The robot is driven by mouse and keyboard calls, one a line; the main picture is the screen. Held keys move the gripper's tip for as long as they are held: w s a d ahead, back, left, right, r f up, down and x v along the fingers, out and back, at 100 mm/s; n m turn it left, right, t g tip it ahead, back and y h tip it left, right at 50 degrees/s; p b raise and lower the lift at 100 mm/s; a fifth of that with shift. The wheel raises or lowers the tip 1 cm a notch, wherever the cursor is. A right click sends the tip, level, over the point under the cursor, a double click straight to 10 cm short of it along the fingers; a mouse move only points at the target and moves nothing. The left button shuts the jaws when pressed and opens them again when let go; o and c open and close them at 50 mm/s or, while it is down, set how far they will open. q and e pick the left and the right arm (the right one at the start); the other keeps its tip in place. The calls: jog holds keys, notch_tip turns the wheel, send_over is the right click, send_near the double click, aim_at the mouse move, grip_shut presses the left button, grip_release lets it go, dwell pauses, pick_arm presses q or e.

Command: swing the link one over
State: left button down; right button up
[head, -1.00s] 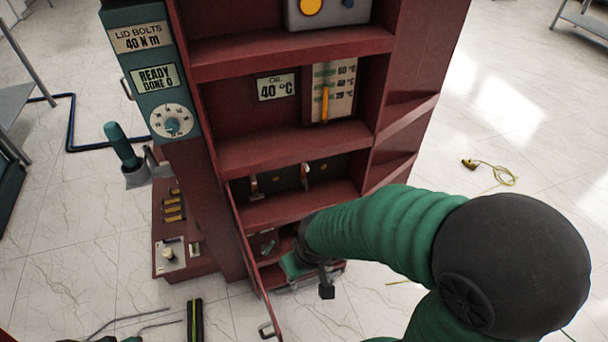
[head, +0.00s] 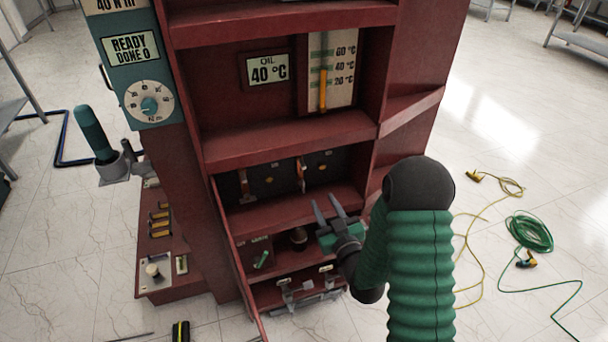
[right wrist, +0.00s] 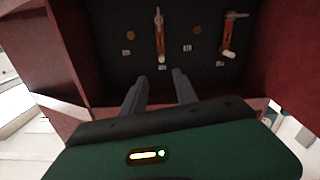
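Two small links sit on a dark panel in a recess of the red cabinet. The left link (head: 243,185) and the right link (head: 301,175) both show in the head view. In the right wrist view the left link (right wrist: 160,36) hangs nearly upright and the right link (right wrist: 229,37) leans slightly, each with a pale lower end. Their labels are too small to read, so I cannot tell which is link one. My right gripper (head: 325,202) is open and empty, in front of the recess. Its fingers (right wrist: 160,76) point toward the panel, below the left link, apparently touching nothing. My left gripper is out of view.
Red shelf edges (head: 290,140) bound the recess above and below. An open door (head: 238,255) stands at its left. A lower shelf holds a dark round knob (head: 298,238). A teal-handled tool (head: 93,135) stands left of the cabinet. A green hose (head: 529,233) lies on the floor.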

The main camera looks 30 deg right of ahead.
aim_at(304, 164)
jog(key=x, duration=1.6)
jog(key=shift+w+a+r+b, duration=0.15)
jog(key=shift+w+b, duration=0.25)
grip_shut()
dwell(0.4)
